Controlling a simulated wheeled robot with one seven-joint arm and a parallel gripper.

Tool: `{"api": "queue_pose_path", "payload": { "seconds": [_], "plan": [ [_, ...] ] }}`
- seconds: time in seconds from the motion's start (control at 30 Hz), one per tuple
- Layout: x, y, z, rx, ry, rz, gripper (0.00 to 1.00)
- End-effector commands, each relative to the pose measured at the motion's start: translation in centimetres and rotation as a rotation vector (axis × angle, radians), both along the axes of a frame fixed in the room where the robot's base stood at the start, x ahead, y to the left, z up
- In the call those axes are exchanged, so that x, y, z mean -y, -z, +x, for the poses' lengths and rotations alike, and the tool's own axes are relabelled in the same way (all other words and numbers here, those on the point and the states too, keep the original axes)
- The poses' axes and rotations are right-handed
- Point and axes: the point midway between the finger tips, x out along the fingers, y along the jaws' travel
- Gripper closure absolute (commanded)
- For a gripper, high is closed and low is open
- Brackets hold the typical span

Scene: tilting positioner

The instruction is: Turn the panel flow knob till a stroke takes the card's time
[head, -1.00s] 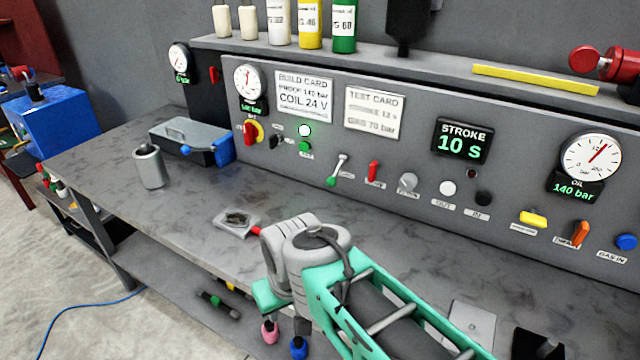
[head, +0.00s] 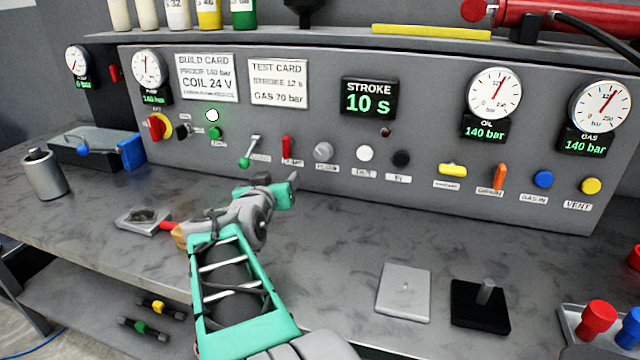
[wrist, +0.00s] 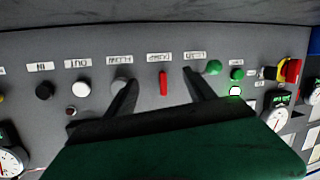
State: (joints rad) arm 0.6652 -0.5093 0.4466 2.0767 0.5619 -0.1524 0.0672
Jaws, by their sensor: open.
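A grey round knob (head: 323,151) is on the panel (head: 240,110), right of a red lever (head: 287,148); its label is too blurred to read. It also shows in the wrist view (wrist: 121,86), partly behind one finger. The stroke display (head: 369,98) reads 10 s. The test card (head: 279,81) reads stroke 12 s, gas 70 bar. My gripper (head: 282,190) is in front of the panel, below the red lever. In the wrist view its open, empty fingers (wrist: 160,95) spread either side of the red lever; contact cannot be told.
Right of the knob are a white button (head: 365,153), a black button (head: 401,159), a yellow handle (head: 453,170) and an orange lever (head: 499,176). The oil gauge (head: 494,94) and gas gauge (head: 599,106) both read 140 bar. A grey plate (head: 404,292) lies on the bench.

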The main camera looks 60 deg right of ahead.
Motion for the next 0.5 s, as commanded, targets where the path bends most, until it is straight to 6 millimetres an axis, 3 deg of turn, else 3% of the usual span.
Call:
{"api": "queue_pose_path", "payload": {
  "seconds": [0.03,0.1,0.17,0.5],
  "plan": [
    [2.6,0.6,-2.7,0.015,0.077,-0.08,0.37],
    [4.5,-0.9,-5.3,0.024,0.144,-0.17,0.37],
    [5.4,-1.9,-6.4,0.027,0.172,-0.212,0.37],
    [11.0,-2.5,-5.9,0.027,0.179,-0.224,0.37]
  ]
}}
